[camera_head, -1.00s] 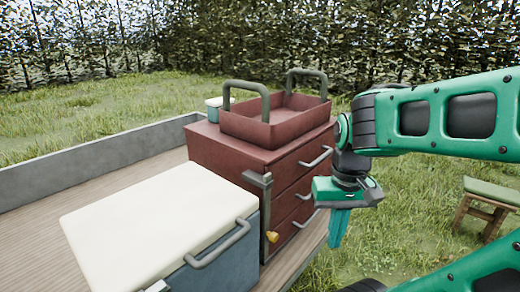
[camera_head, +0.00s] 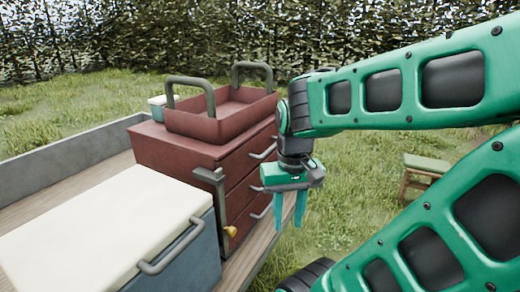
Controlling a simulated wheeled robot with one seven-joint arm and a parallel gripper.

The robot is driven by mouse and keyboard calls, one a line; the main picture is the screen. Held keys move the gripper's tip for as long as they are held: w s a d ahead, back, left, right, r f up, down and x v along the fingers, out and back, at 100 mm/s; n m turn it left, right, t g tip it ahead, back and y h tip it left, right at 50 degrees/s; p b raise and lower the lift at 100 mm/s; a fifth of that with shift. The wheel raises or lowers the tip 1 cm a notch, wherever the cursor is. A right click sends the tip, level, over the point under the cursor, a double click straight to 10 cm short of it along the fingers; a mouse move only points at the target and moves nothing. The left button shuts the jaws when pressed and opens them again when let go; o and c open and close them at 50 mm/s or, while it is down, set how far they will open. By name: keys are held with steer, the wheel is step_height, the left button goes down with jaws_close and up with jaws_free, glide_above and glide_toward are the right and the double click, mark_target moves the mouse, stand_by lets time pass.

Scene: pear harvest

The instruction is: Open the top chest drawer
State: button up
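The red chest (camera_head: 178,150) stands on the wooden cart bed with its drawer front facing right. Its top drawer (camera_head: 240,163) looks shut, and a grey bar handle (camera_head: 264,151) sticks out from it. Lower drawers with similar handles show beneath, partly behind my gripper. A grey upright latch bar (camera_head: 216,188) with an orange knob (camera_head: 230,231) is at the chest's near front corner. My gripper (camera_head: 288,224) hangs pointing down, in front of the drawer side and lower than the top handle in the picture. Its two fingers are apart with nothing between them. Whether it touches the chest cannot be told.
A red open tote (camera_head: 205,126) with two grey handles sits on the chest. A white-lidded cooler (camera_head: 105,225) stands close at the left front. A wooden stool (camera_head: 427,164) stands on the grass at right. The cart's grey side wall (camera_head: 60,155) runs behind.

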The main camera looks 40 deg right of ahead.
mark_target(272, 147)
steer(key=w+d+r+m+t+h, duration=0.2)
steer(key=w+d+r+m, duration=0.2)
steer(key=w+d+r, duration=0.45)
steer(key=w+d+r+m+t+h, duration=0.15)
steer(key=w+d+r+m, duration=0.35)
steer(key=w+d, duration=0.7)
steer(key=w+f, duration=0.1)
steer(key=f, duration=0.2)
steer(key=w+f, duration=0.2)
steer(key=f, duration=0.1)
steer(key=w+d+f, duration=0.1)
steer(key=f, duration=0.3)
steer(key=shift+w, duration=0.4)
steer(key=shift+c, duration=0.3)
jaws_close()
